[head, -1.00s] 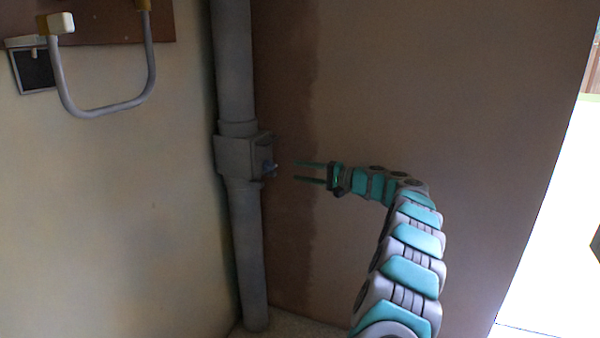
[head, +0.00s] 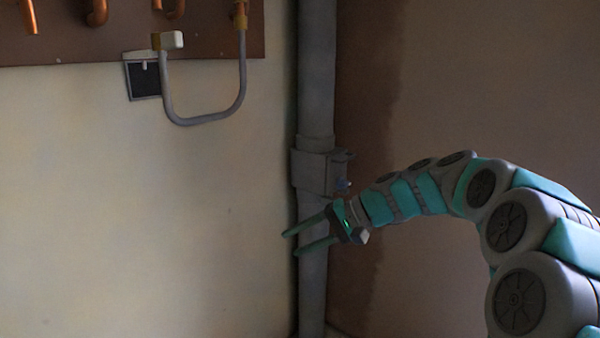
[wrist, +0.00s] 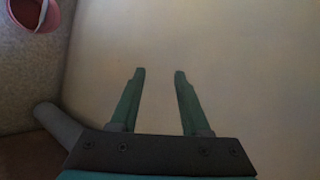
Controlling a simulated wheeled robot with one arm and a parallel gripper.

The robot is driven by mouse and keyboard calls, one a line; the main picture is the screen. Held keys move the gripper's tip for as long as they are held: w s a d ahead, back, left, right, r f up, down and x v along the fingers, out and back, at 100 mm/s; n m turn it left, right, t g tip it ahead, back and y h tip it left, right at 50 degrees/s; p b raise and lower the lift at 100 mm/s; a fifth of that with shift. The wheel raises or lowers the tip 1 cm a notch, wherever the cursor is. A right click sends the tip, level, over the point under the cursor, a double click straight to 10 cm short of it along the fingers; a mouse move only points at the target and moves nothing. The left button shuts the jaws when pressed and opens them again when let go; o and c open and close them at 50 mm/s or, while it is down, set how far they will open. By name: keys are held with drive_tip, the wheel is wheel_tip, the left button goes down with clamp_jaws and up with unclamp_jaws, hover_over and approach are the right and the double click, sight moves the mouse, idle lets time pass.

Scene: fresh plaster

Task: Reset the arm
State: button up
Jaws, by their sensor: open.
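My arm (head: 430,190) reaches in from the right in the head view and bends over toward the left. My gripper (head: 290,243) is at its end, open, with two thin green fingers pointing left. It overlaps the lower part of the grey pipe in the picture, below the pipe's box fitting. In the wrist view, my gripper (wrist: 159,72) shows its two fingers apart with only pale wall between and beyond them. Nothing is held.
A grey vertical pipe (head: 317,90) with a box fitting (head: 312,172) and small blue part stands in the corner. A brown board (head: 110,40) with copper pipes and a grey U-shaped hose (head: 205,120) hangs at upper left. A red bucket (wrist: 32,12) shows in the wrist view.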

drive_tip(key=s+d+f+n+g+h, duration=0.1)
drive_tip(key=s+f+h, duration=0.2)
drive_tip(key=s, duration=0.6)
drive_tip(key=s+f+n+g+h, duration=0.1)
drive_tip(key=s+f+h, duration=0.15)
drive_tip(key=s, duration=0.75)
drive_tip(key=s+d+f+h, duration=0.3)
drive_tip(key=s+d+f, duration=0.1)
drive_tip(key=s+d, duration=0.3)
drive_tip(key=s+d+f+g+h, duration=0.1)
drive_tip(key=s+d+f+h, duration=0.2)
drive_tip(key=s+d, duration=0.4)
drive_tip(key=s+f, duration=0.1)
drive_tip(key=s, duration=0.4)
drive_tip(key=shift+s+f, duration=0.15)
drive_tip(key=shift+f, duration=0.2)
